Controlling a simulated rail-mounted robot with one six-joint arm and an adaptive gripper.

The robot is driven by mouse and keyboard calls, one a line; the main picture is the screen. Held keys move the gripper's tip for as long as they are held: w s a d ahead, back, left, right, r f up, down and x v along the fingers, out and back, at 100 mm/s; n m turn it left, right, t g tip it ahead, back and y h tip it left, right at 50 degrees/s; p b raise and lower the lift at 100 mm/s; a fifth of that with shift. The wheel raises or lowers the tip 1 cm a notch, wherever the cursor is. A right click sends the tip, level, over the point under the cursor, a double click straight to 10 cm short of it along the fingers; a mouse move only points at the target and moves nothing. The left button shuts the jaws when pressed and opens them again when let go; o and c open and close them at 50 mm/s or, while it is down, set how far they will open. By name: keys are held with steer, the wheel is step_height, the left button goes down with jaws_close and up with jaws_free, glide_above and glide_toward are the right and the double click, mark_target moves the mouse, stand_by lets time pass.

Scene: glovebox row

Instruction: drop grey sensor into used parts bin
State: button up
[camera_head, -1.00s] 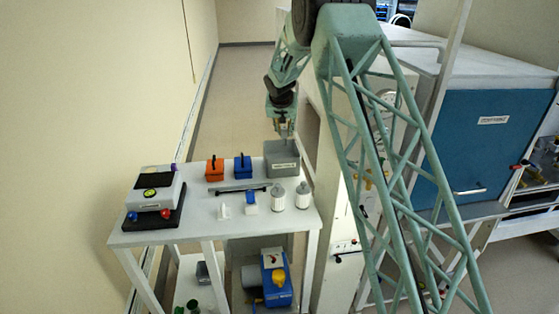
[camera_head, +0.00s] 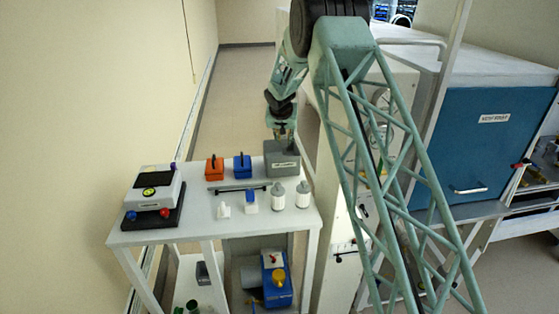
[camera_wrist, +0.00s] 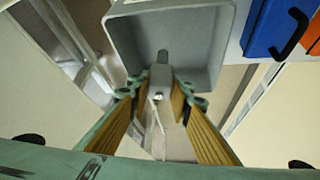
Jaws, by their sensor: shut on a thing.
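The used parts bin is an open grey box (camera_head: 283,163) with a label on its front, at the back right corner of the white table. In the wrist view the bin (camera_wrist: 118,38) shows from above, with its inside empty where I can see it. My gripper (camera_wrist: 160,88) is shut on the grey sensor (camera_wrist: 160,72), a small light grey piece with a narrow stem. The sensor's stem end shows against the inside of the bin. In the head view my gripper (camera_head: 283,136) is right above the bin, and the sensor is too small to make out.
The white table (camera_head: 215,230) also holds an orange box (camera_head: 214,167), a blue box (camera_head: 242,166), two bottles (camera_head: 303,195) and a black-based instrument (camera_head: 153,200). In the wrist view the blue box (camera_wrist: 268,28) lies close beside the bin.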

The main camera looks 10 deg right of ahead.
steer(key=shift+f, duration=0.3)
steer(key=o, duration=1)
steer(key=shift+s+r, duration=0.1)
steer(key=v, duration=1.1)
steer(key=shift+s+a+r, duration=0.1)
steer(key=shift+s+r, duration=0.05)
steer(key=shift+r, duration=0.15)
steer(key=shift+r, duration=0.15)
stand_by(0.5)
